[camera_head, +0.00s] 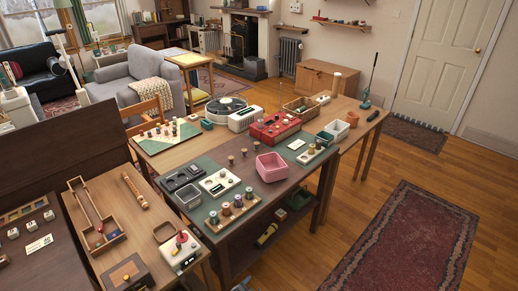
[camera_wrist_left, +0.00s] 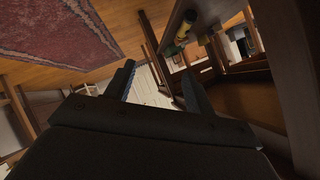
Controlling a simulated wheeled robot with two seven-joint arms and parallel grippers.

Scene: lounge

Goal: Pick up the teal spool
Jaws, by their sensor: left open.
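Several small spools stand in a wooden rack (camera_head: 232,208) at the front edge of the dark table in the head view. They are too small for me to tell surely which one is teal.
A pink bin (camera_head: 271,167), a grey tray (camera_head: 187,196) and a red box (camera_head: 275,127) crowd the table. A lower shelf holds a yellow item (camera_head: 267,234). A low wooden table (camera_head: 135,220) stands left. The floor by the red rug (camera_head: 410,240) is clear.

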